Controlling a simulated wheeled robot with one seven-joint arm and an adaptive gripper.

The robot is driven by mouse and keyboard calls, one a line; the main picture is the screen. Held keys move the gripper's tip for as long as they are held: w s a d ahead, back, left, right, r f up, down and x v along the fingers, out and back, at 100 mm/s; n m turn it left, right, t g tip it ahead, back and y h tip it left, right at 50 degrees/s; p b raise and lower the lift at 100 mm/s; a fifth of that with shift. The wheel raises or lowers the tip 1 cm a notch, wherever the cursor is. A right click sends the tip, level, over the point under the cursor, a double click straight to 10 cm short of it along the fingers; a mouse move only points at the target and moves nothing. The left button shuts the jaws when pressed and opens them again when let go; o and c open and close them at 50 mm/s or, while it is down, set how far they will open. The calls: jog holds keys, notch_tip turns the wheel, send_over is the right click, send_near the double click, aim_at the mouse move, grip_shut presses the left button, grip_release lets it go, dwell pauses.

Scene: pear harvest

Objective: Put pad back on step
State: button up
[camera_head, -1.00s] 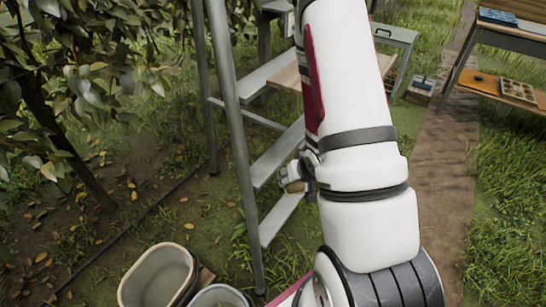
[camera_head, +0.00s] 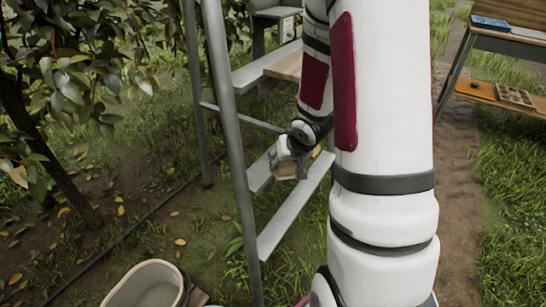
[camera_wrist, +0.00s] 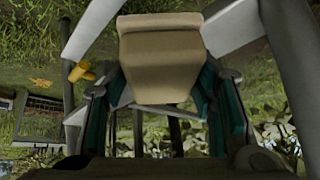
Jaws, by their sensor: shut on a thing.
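The pad is a tan block (camera_wrist: 160,58) in the wrist view, held between the teal-lined fingers of my gripper (camera_wrist: 160,88). My gripper is shut on it. In the head view my gripper (camera_head: 288,168) is small, beside the grey metal stepladder, with a bit of the tan pad showing beneath it. A lower step (camera_head: 295,208) slants below and right of the gripper. Another step (camera_head: 258,176) lies just left of it. Whether the pad touches a step cannot be told. My arm hides the ladder's right side.
A ladder leg (camera_head: 232,150) stands close left of my gripper. A small yellow piece (camera_wrist: 80,72) shows left of the pad in the wrist view. A pale bucket (camera_head: 150,287) is at the bottom left. A tree (camera_head: 60,150) stands left, and a table (camera_head: 505,35) far right.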

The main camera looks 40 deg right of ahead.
jog(key=w, duration=0.2)
jog(key=w+d, duration=0.1)
jog(key=w, duration=0.2)
jog(key=w+d, duration=0.1)
jog(key=w, duration=0.2)
jog(key=shift+d, duration=0.15)
jog(key=shift+w+f, duration=0.1)
jog(key=shift+f, duration=0.25)
notch_tip(320, 180, down, 3)
jog(key=shift+r+b, duration=0.1)
jog(key=shift+b, duration=1.05)
jog(key=o, duration=1.2)
